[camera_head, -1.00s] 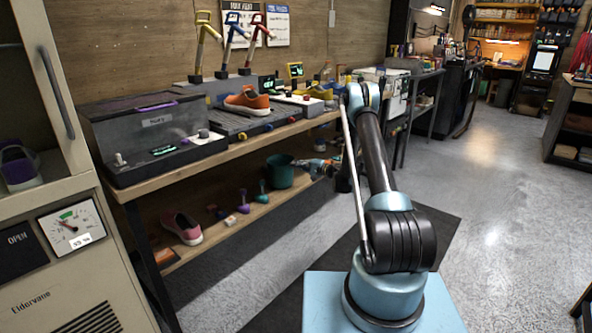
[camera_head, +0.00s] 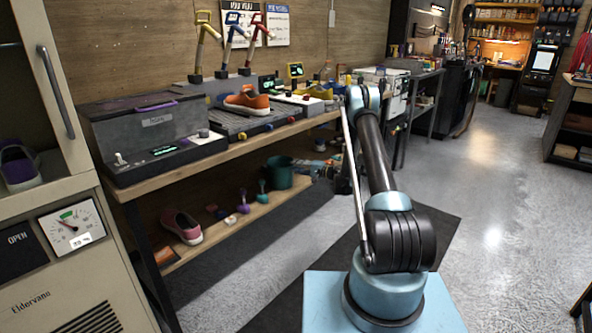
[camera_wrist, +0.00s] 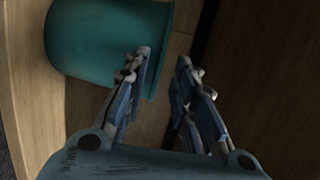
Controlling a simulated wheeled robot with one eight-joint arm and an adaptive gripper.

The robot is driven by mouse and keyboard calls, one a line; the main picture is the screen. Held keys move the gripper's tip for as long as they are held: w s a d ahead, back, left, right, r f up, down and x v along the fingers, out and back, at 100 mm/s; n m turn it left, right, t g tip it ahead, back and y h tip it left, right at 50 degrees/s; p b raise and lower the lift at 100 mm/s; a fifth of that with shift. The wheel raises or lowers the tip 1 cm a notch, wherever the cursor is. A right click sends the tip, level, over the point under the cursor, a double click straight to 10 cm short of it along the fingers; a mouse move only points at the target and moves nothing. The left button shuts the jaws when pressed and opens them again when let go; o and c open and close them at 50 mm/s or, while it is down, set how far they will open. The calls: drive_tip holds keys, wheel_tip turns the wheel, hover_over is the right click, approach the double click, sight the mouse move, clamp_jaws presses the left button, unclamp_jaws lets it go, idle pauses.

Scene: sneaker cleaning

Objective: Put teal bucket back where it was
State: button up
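The teal bucket (camera_head: 279,173) stands upright on the lower shelf of the wooden bench, toward its right end. It also shows large at the upper left of the wrist view (camera_wrist: 95,40). My gripper (camera_head: 312,167) is just right of the bucket in the head view, small and partly hidden by my arm. In the wrist view my gripper (camera_wrist: 162,58) has its fingers apart. One finger overlaps the bucket's side in the picture; I cannot tell whether it touches. No object is clearly clamped between the fingers.
The lower shelf (camera_head: 215,236) also holds a pink shoe (camera_head: 181,226) and several small brushes (camera_head: 243,203) left of the bucket. The bench top (camera_head: 232,151) above carries a grey machine (camera_head: 150,135) and an orange sneaker (camera_head: 247,101). Open floor lies right.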

drive_tip(key=v, duration=1.1)
drive_tip(key=s+r+n+g+h, duration=0.2)
drive_tip(key=s+r+h, duration=0.35)
drive_tip(key=r, duration=0.95)
drive_tip(key=s+d+r+n+g+h, duration=0.1)
drive_tip(key=s+r, duration=0.3)
drive_tip(key=s, duration=0.4)
drive_tip(key=s+d+r+h, duration=0.1)
drive_tip(key=s+r, duration=0.3)
drive_tip(key=s, duration=0.4)
drive_tip(key=s+d+r+n+g+h, duration=0.1)
drive_tip(key=s+d+h, duration=0.15)
drive_tip(key=s, duration=0.75)
drive_tip(key=s+d+g+h, duration=0.1)
drive_tip(key=s+d+h, duration=0.15)
drive_tip(key=s, duration=0.85)
drive_tip(key=s+d+f+h, duration=0.1)
drive_tip(key=s+d+f, duration=0.2)
drive_tip(key=s, duration=0.5)
drive_tip(key=s+d+f+n+h, duration=0.1)
drive_tip(key=s+d+f+h, duration=0.1)
drive_tip(key=s+d, duration=0.3)
drive_tip(key=shift+s+d+f, duration=0.2)
drive_tip(key=shift+s+f, duration=0.7)
drive_tip(key=shift+s, duration=1.05)
drive_tip(key=shift+h, duration=0.25)
